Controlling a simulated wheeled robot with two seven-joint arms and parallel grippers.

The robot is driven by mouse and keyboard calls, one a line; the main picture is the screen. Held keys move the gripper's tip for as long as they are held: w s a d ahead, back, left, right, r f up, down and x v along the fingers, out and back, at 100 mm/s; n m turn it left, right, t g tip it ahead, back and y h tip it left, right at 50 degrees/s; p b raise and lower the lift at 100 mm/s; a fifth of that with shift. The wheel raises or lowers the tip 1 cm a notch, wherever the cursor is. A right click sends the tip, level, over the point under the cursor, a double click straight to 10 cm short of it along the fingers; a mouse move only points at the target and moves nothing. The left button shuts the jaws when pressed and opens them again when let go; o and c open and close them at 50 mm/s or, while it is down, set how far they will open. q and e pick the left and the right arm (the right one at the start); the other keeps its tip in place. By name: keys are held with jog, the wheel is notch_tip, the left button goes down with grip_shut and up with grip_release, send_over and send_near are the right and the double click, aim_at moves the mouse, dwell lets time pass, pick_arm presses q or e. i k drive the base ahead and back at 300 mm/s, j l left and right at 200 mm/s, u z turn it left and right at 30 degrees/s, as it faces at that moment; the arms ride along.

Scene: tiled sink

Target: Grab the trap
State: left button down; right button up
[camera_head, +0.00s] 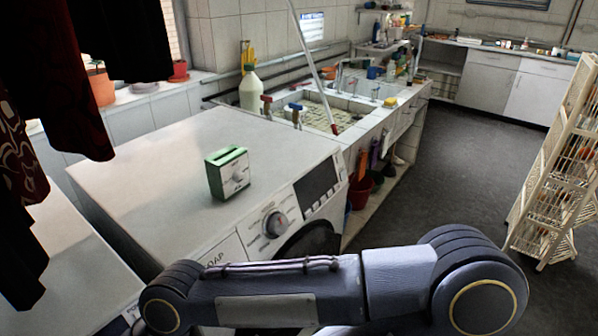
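A small green and white box (229,173) stands upright on top of the front-loading washing machine (130,170). One of my grey arms crosses the bottom of the view in front of the washing machine. Neither of my grippers shows in this view.
A tiled sink counter (375,122) with bottles and a leaning pole lies behind the washing machine. Dark clothes (60,80) hang at the left. A white rack (560,165) stands at the right. The dark floor (460,150) between is clear.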

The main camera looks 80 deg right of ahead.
aim_at(219, 167)
jog(key=z, duration=2.35)
jog(key=l+u, duration=0.1)
jog(key=u, duration=0.3)
jog(key=l+u, duration=0.1)
jog(key=u, duration=0.3)
jog(key=l+u, duration=0.1)
jog(key=u, duration=0.25)
jog(key=l+u, duration=0.1)
jog(key=u, duration=0.3)
jog(key=l+u, duration=0.25)
jog(key=l, duration=0.2)
jog(key=k+l+u, duration=0.2)
jog(key=l, duration=0.2)
jog(key=k+l+u, duration=0.25)
jog(key=l, duration=0.2)
jog(key=i, duration=0.1)
